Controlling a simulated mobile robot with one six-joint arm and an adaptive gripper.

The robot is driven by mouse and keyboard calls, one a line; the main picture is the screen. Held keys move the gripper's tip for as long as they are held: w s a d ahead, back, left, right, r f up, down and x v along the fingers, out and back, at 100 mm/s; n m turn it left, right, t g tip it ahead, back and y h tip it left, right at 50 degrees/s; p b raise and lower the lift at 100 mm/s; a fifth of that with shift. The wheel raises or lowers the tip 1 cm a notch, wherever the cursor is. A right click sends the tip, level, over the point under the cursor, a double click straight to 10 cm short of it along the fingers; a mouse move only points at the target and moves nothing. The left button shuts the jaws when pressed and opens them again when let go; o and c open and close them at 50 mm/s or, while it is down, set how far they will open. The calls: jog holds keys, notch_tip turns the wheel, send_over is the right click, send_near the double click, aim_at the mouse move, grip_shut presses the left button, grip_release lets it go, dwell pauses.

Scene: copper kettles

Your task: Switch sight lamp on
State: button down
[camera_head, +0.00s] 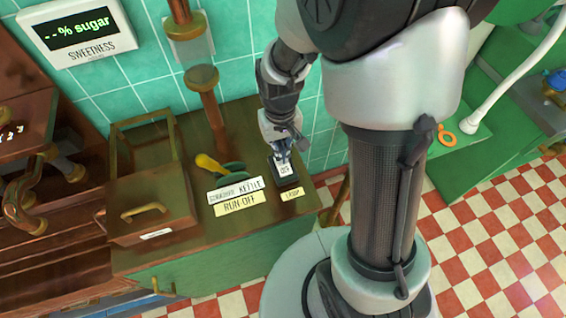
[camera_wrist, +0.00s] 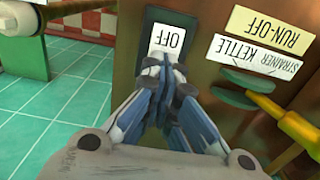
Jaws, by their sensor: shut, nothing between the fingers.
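The lamp switch (camera_head: 286,172) is a dark box with a white rocker face, on the brown counter above a small yellow "LAMP" label (camera_head: 292,194). In the wrist view the white rocker (camera_wrist: 168,39) reads "OFF", upside down, inside its black frame. My gripper (camera_head: 280,150) is shut and empty, pointing down at the switch. In the wrist view its fingertips (camera_wrist: 162,70) overlap the lower edge of the white rocker. I cannot tell whether they touch it. The part of the switch under the fingers is hidden.
A yellow-handled lever (camera_head: 208,163) with green parts stands left of the switch, behind the "STRAINER KETTLE" and "RUN-OFF" labels (camera_head: 238,203). A brown lidded box (camera_head: 150,210) sits further left. A sweetness display (camera_head: 80,30) reads "--% sugar". Checkered floor (camera_head: 490,240) lies open at right.

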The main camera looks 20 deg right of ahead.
jog(key=shift+f+b, duration=0.3)
jog(key=shift+f, duration=0.2)
jog(key=shift+r, duration=0.15)
jog(key=shift+r+p, duration=3)
jog(key=shift+r, duration=0.4)
jog(key=shift+r, duration=0.1)
jog(key=s+r+t, duration=0.4)
jog(key=s+r, duration=1.1)
jog(key=r, duration=0.4)
jog(key=shift+r+t, duration=0.25)
jog(key=shift+t, duration=0.05)
